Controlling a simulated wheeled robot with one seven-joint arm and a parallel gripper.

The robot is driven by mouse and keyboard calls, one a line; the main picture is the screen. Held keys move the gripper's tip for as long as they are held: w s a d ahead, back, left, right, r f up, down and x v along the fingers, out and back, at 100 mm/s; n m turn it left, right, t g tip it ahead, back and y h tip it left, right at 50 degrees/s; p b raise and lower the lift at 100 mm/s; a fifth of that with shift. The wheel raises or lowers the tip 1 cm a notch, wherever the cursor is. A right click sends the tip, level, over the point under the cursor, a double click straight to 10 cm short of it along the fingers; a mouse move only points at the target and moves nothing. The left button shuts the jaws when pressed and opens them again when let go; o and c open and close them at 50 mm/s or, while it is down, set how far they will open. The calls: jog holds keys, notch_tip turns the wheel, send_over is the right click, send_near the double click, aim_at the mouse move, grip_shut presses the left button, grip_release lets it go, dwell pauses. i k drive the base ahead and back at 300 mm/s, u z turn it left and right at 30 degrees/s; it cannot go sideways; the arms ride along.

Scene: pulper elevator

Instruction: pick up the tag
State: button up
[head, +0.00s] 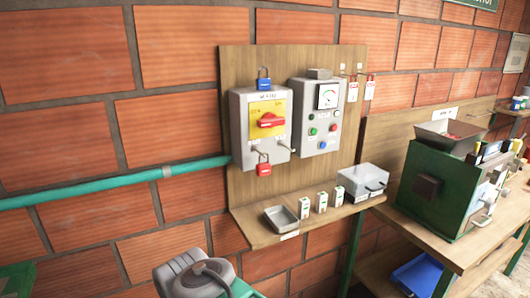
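Two red-and-white tags hang from small hooks on the right side of the wooden backboard: a left tag (352,90) and a right tag (370,88). They hang upright, side by side and apart. I cannot tell which one the task means. Grey and dark links of my arm show at the bottom, left of the shelf and well below the tags. The fingers of my gripper are not in view. Nothing of mine touches the tags.
The backboard (236,120) carries a switch box (243,130) with a red handle (270,120), a blue padlock (264,80), a red padlock (264,168) and a meter box (310,135). Its shelf (255,236) holds a tray (281,219), small blocks and a clear-lidded box (362,181). A green machine (430,190) stands right.

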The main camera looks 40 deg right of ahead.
aim_at(352, 88)
jog(key=z, duration=3.65)
jog(key=i, duration=1.7)
jog(key=u, duration=3.2)
